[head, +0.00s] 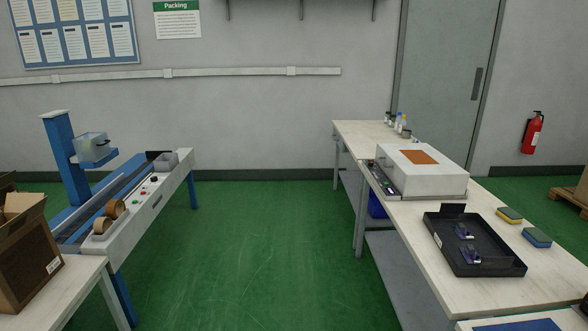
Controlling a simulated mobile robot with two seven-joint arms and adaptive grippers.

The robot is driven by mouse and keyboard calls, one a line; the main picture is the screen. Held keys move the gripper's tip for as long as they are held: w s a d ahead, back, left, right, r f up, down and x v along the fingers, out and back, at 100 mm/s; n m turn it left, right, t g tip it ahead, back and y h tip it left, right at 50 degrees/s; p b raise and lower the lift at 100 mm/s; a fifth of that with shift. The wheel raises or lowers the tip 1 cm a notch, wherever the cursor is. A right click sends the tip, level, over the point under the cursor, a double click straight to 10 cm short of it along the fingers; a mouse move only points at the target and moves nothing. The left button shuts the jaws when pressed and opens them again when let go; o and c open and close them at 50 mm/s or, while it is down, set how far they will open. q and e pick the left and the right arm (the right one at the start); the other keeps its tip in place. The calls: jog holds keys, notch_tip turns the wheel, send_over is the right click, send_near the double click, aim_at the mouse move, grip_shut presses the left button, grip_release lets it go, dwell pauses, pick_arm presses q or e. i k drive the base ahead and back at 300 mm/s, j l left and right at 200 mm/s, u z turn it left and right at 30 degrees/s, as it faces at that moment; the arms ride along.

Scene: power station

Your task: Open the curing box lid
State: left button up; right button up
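The curing box (428,172) is a white box with an orange-brown panel on top. It sits on the long table at the right, in the head view. Its lid looks closed. A strip of controls (381,178) runs along its left side, too small to read. Neither of my grippers shows in the head view.
A black tray (484,268) with small purple items stands nearer on the white table (440,262), with two sponges (523,227) beside it. Small bottles (399,122) stand behind the box. A blue machine (72,160) and a cardboard box (27,250) are left. Green floor (260,250) is clear between.

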aim_at(420, 170)
jog(key=i+z, duration=0.25)
jog(key=i, duration=0.15)
jog(key=i+j+z, duration=0.2)
jog(key=i, duration=0.25)
jog(key=i+j+z, duration=0.25)
jog(key=i, duration=0.15)
jog(key=i+j+z, duration=0.25)
jog(key=z, duration=0.2)
jog(key=i+j+z, duration=0.5)
jog(key=k+l, duration=0.1)
